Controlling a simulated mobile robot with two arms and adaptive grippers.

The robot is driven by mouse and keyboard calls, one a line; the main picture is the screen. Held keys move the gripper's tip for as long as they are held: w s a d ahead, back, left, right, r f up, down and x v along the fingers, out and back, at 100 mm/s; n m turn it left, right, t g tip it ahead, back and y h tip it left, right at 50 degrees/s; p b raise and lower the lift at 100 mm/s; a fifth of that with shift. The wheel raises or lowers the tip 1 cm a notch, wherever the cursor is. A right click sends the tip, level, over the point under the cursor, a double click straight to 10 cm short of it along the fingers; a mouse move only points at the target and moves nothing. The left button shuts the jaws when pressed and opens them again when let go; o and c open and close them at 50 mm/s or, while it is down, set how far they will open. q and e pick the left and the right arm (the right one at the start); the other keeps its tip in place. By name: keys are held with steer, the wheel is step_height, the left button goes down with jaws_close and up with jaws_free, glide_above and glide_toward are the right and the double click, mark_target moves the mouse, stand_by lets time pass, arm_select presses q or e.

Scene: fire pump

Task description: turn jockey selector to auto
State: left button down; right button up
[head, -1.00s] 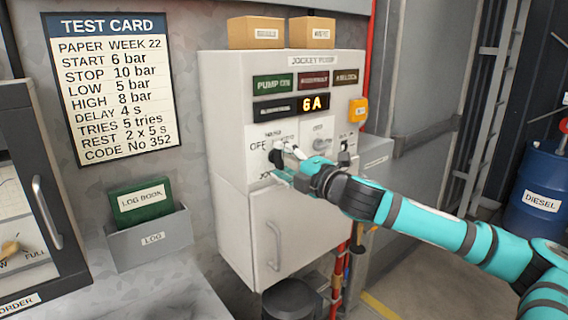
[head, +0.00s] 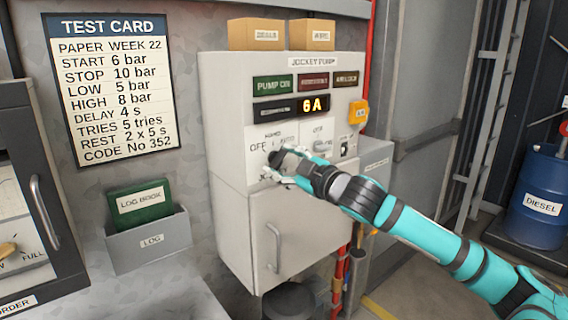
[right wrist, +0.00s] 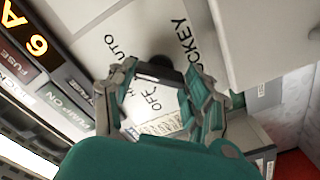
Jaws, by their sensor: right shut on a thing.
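The jockey pump panel (head: 232,112) is a light grey cabinet on the wall. Its selector is a dark round knob (head: 274,159) at the lower left of the panel, with HAND above it and OFF to its left. In the right wrist view the knob (right wrist: 160,64) shows dark between my fingertips, with AUTO and OFF lettering near it. My right gripper (head: 283,164) is at the panel face, shut on the knob; it also fills the right wrist view (right wrist: 160,82). The fingers partly cover the knob, and I cannot tell where it points. My left gripper is out of view.
A second, light knob (head: 321,146) and a small black switch (head: 344,148) sit just right of the selector. A cabinet door with a handle (head: 274,247) is below. The log book holder (head: 150,241) is at left, red pipes (head: 340,277) below right.

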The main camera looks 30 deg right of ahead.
steer(key=shift+f+m, duration=0.1)
steer(key=shift+m, duration=0.5)
steer(key=o, duration=1.2)
steer(key=shift+s+d, duration=0.1)
steer(key=shift+s, duration=0.35)
steer(key=s, duration=1.1)
steer(key=shift+d, duration=0.4)
